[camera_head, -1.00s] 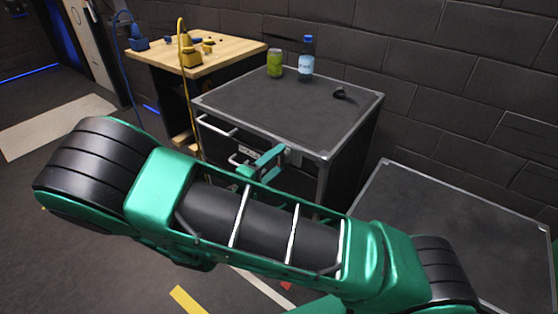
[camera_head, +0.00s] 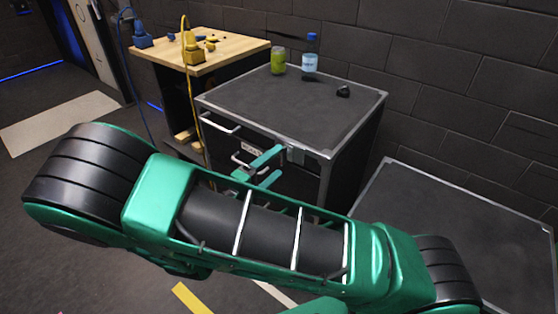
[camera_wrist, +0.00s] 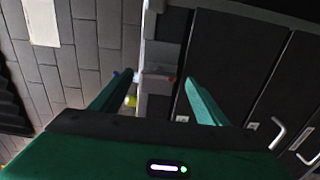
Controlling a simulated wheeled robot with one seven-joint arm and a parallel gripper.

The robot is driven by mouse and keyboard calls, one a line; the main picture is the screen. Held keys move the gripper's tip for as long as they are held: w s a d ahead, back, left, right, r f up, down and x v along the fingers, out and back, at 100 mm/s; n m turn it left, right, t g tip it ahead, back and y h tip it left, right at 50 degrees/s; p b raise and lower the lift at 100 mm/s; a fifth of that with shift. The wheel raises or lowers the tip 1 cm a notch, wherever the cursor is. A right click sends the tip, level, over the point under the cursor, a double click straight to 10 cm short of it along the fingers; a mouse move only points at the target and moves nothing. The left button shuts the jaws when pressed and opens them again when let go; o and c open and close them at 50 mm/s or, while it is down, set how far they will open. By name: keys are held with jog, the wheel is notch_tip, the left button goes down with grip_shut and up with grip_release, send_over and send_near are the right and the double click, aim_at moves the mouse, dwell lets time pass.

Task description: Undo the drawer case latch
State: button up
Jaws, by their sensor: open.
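The drawer case (camera_head: 270,105) is a dark cabinet with a metal-edged top and drawers in its front. Its latch (camera_head: 296,155) is a small grey piece at the upper right of that front. My gripper (camera_head: 281,162) has teal fingers, open and spread, just in front of the latch. In the wrist view my gripper (camera_wrist: 157,80) shows both fingers apart, with a grey bracket-like part (camera_wrist: 157,88) beyond the gap. I cannot tell whether a finger touches the latch. My arm hides the lower front of the case.
A green can (camera_head: 278,61), a blue-capped bottle (camera_head: 310,58) and a small black object (camera_head: 343,91) stand on the case. A drawer handle (camera_head: 220,124) juts out at left. A wooden bench (camera_head: 230,50) is behind left; a low dark surface (camera_head: 460,230) is at right.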

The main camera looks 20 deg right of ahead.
jog(key=v, duration=0.7)
jog(key=shift+a, duration=0.35)
jog(key=shift+s, duration=0.15)
